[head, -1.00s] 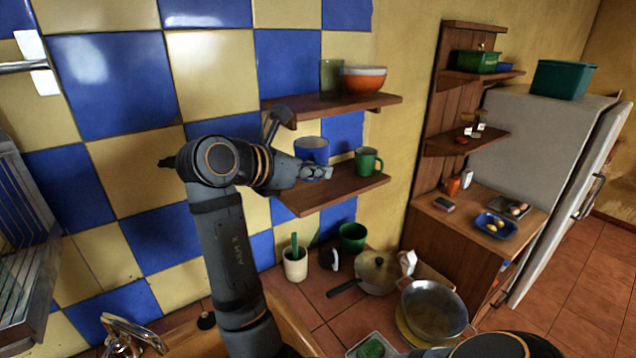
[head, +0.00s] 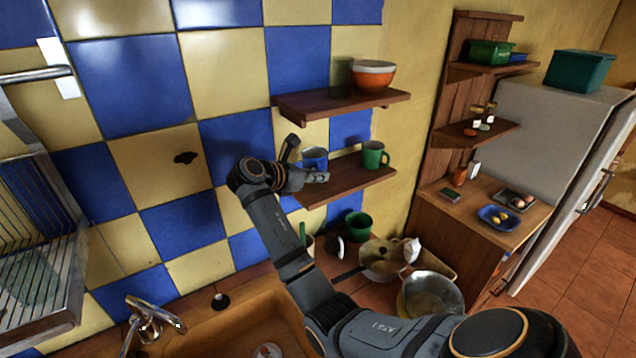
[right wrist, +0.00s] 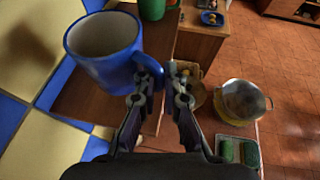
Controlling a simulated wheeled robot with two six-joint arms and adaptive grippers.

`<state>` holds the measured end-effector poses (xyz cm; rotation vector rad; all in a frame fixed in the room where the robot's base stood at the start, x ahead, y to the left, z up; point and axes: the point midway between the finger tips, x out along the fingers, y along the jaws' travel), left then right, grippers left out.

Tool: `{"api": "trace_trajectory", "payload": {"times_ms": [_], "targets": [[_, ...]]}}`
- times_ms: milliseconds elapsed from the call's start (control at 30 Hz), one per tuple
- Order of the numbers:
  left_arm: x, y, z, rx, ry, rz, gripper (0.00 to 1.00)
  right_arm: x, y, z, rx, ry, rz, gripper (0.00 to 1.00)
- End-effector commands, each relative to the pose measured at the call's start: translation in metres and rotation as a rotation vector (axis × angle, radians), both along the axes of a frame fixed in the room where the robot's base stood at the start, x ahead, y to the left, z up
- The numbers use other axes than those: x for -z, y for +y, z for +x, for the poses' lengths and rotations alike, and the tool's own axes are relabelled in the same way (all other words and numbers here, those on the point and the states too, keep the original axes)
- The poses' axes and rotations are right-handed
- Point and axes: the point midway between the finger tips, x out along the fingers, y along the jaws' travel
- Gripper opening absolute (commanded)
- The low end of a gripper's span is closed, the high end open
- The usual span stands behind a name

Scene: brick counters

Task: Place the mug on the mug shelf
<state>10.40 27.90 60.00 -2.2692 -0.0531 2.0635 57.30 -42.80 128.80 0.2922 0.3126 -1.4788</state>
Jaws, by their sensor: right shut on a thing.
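A blue mug (head: 315,156) with a pale inside is upright at the left part of the lower wooden shelf (head: 345,182). My right gripper (head: 320,177) is shut on the mug's handle, on the near side. The right wrist view shows the mug (right wrist: 105,55) at upper left and the gripper (right wrist: 160,75) closed at its handle. The shelf (right wrist: 75,100) lies below the mug; I cannot tell whether the mug touches it. A green mug (head: 374,155) stands farther right on the same shelf. My left gripper is not in view.
The upper shelf (head: 340,103) holds an orange-and-white bowl (head: 373,75) and a green glass (head: 340,73). Below are a green pot (head: 358,225), a lidded pan (head: 383,258) and a metal pan (head: 434,292). A sink tap (head: 150,322) is at lower left. Shelf space between the mugs is bare.

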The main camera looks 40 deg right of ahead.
Motion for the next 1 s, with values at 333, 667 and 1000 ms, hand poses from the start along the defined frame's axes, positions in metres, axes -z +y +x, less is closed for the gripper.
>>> {"api": "trace_trajectory", "payload": {"times_ms": [333,667,1000], "targets": [[-0.024,-0.002,0.001,-0.001,-0.001,-0.002,0.32,0.029,-0.003,0.004,0.000,0.003,0.000,0.00],[-0.023,-0.002,0.002,-0.001,-0.003,-0.002,0.32,0.038,-0.003,0.005,-0.001,-0.001,0.000,0.00],[-0.024,-0.002,0.003,0.000,-0.005,-0.002,0.32,0.041,-0.003,0.005,-0.001,0.000,0.001,0.31]]}}
